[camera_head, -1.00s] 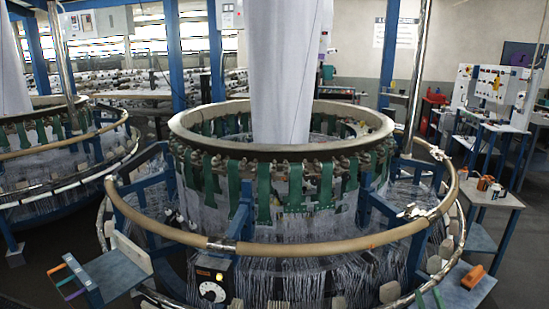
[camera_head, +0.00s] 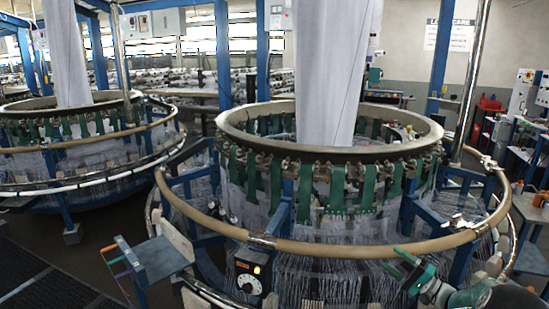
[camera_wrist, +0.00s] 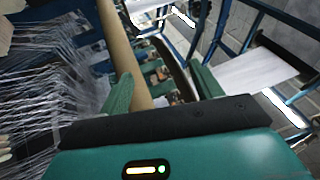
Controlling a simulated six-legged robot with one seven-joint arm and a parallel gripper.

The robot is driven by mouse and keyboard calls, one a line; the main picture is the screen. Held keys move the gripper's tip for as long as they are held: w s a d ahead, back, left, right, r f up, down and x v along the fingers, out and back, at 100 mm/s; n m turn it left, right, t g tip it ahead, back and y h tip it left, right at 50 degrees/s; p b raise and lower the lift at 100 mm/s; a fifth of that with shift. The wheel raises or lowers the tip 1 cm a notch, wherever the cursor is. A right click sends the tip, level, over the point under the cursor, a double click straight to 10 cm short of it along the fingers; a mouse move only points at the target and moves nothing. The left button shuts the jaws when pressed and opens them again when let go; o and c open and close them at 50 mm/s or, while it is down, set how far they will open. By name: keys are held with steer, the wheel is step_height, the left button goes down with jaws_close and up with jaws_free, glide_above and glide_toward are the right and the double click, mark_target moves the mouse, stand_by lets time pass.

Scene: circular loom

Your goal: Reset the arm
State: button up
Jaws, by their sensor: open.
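My gripper (camera_head: 396,262) shows at the lower right of the head view, at the front of the circular loom, close to the beige ring rail (camera_head: 330,249). Its green fingers are open, and I see nothing held. In the wrist view the fingers of my gripper (camera_wrist: 160,84) are spread apart. The beige rail (camera_wrist: 121,45) runs down between them in the picture; I cannot tell whether it touches them. My green and grey arm reaches in from the lower right corner.
The loom's upper ring (camera_head: 255,143) carries green straps, with white threads below. A control box with a dial (camera_head: 250,277) and a small side shelf (camera_head: 155,260) stand at its front left. A second loom (camera_head: 70,150) is at the left. Dark floor lies open at lower left.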

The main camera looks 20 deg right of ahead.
steer(key=w+a+r+n+g+y, duration=0.15)
steer(key=a+r+g, duration=0.3)
steer(key=a, duration=0.45)
steer(key=w+a+r+n+g+y, duration=0.1)
steer(key=w+a+r+n+g, duration=0.3)
steer(key=a, duration=0.6)
steer(key=s+a+r+n+g+h, duration=0.1)
steer(key=s+a+g+h, duration=0.15)
steer(key=a, duration=0.45)
steer(key=s+a+r+n+g+h, duration=0.1)
steer(key=s+a+r+g, duration=0.1)
steer(key=s+a+g, duration=0.3)
steer(key=s+a+r+n+t+h, duration=0.1)
steer(key=s+a+h, duration=0.4)
steer(key=s, duration=0.6)
steer(key=s+a+r+n+t+h, duration=0.2)
steer(key=s+a+h, duration=0.3)
steer(key=s, duration=0.5)
steer(key=a+r+n, duration=0.1)
steer(key=a, duration=0.1)
steer(key=shift+s+a+r+n, duration=0.35)
steer(key=shift+s+r, duration=0.05)
